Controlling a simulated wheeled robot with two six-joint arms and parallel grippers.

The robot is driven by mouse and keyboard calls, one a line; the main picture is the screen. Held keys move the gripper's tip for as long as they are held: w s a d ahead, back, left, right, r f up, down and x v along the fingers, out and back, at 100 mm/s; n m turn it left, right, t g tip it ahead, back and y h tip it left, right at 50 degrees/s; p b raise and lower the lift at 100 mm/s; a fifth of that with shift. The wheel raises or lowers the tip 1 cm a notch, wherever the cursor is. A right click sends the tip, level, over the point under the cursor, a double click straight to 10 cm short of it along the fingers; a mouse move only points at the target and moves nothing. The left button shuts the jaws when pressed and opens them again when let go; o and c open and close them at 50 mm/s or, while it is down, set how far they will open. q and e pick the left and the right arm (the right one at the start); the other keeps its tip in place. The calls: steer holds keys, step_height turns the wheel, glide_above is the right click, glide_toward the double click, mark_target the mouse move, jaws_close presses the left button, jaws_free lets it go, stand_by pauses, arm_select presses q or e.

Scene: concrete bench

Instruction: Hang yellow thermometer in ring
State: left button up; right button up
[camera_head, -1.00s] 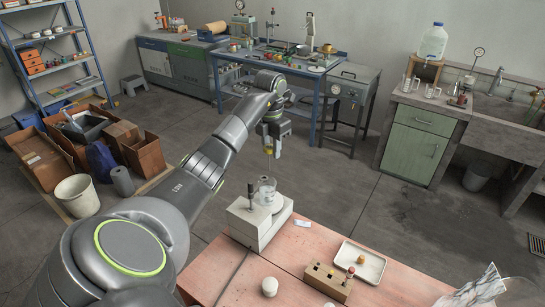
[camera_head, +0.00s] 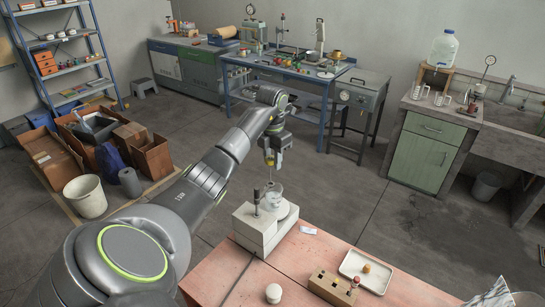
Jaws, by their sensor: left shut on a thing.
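My left gripper (camera_head: 271,162) is shut on the yellow thermometer (camera_head: 270,158), just above the far edge of the pink bench. Little of the thermometer shows; a thin stem seems to point down from the fingers. Directly below is a clear glass beaker (camera_head: 273,200) on a pale grey hotplate-like block (camera_head: 256,229) with a dark upright knob or rod (camera_head: 257,201). Whether the stem's lower end is over or inside the beaker I cannot tell. I cannot make out the ring clearly at this size. My right gripper is not in view.
On the pink bench (camera_head: 225,270) are a white round piece (camera_head: 273,293), a wooden block with holes (camera_head: 330,288), a white tray (camera_head: 349,260) with an orange-brown stopper (camera_head: 366,268), and a small paper label (camera_head: 308,230). Crumpled clear material lies at the lower right corner.

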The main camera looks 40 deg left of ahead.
arm_select(q)
steer(key=shift+f+b, duration=0.7)
steer(key=shift+f, duration=0.15)
steer(key=shift+f, duration=0.25)
stand_by(0.5)
steer(key=shift+f+b, duration=1.1)
steer(key=shift+f, duration=0.1)
steer(key=shift+f+b, duration=1.45)
steer(key=shift+f, duration=0.4)
steer(key=o, duration=1.4)
steer(key=shift+r, duration=0.2)
